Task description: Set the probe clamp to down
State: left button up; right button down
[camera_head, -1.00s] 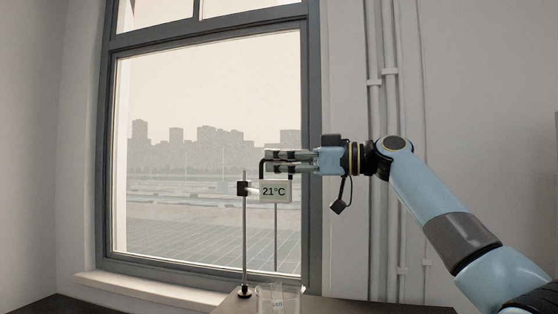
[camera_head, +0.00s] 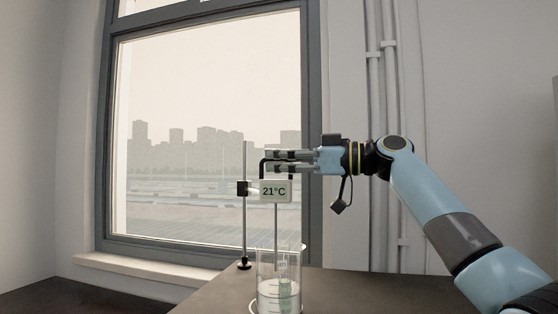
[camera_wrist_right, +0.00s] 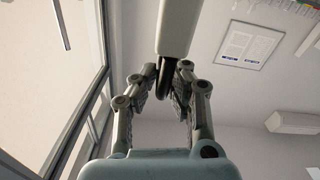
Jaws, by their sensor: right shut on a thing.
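The probe clamp is a light box with a "21°C" display (camera_head: 275,191), held by a black clamp block (camera_head: 243,188) on a vertical metal stand rod (camera_head: 245,225). A black handle (camera_head: 263,168) rises from the box. My right gripper (camera_head: 282,161) comes in from the right and is shut on the handle. In the right wrist view, its fingers (camera_wrist_right: 163,92) close around the dark handle, with the pale box above. A thin probe rod (camera_head: 276,228) hangs from the box, its lower part over or in a glass beaker (camera_head: 279,285). My left gripper is not in view.
A large window (camera_head: 210,140) is behind, and pipes (camera_head: 388,130) run up the wall. The table to the right is clear.

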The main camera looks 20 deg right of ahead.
aim_at(291, 186)
notch_tip(291, 186, down, 6)
jog(key=b, duration=0.3)
jog(key=shift+r+b, duration=0.2)
jog(key=shift+b, duration=0.2)
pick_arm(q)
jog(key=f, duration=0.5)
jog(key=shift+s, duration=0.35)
pick_arm(e)
jog(key=c, duration=1.4)
grip_release()
jog(key=shift+f, duration=0.1)
jog(key=shift+s+r, duration=0.1)
jog(key=shift+r, duration=0.15)
jog(key=v, duration=1.2)
